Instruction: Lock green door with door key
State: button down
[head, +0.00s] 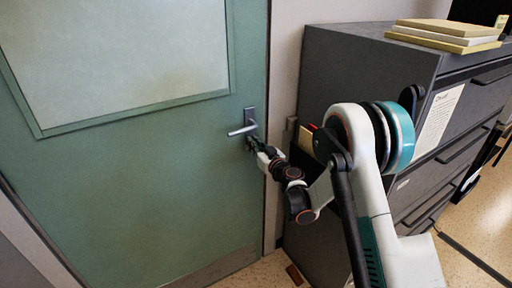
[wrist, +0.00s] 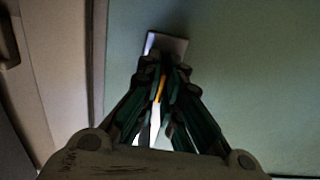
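The green door (head: 140,185) fills the left of the head view and looks closed against its frame. Its silver lever handle (head: 240,130) is on the right edge. My gripper (head: 256,145) is at the lock area just below the lever. In the wrist view, my gripper (wrist: 166,68) has its fingertips close together in front of the metal lock plate (wrist: 170,43). A thin yellow-orange strip, seemingly the door key (wrist: 161,88), shows between the fingers. The fingers hide the keyhole, so I cannot tell whether the key is in it.
A dark grey filing cabinet (head: 340,60) stands right of the door, close to my arm. Yellowish books or folders (head: 445,38) lie on top. A paper sheet (head: 438,115) is on its front. Floor in front of the cabinet at right is mostly clear.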

jog(key=m+b, duration=0.1)
jog(key=m, duration=0.3)
jog(key=shift+f+m+b, duration=0.1)
jog(key=shift+m+b, duration=0.25)
jog(key=shift+m, duration=0.85)
jog(key=shift+m, duration=1)
jog(key=m, duration=0.4)
jog(key=c, duration=1.7)
grip_release()
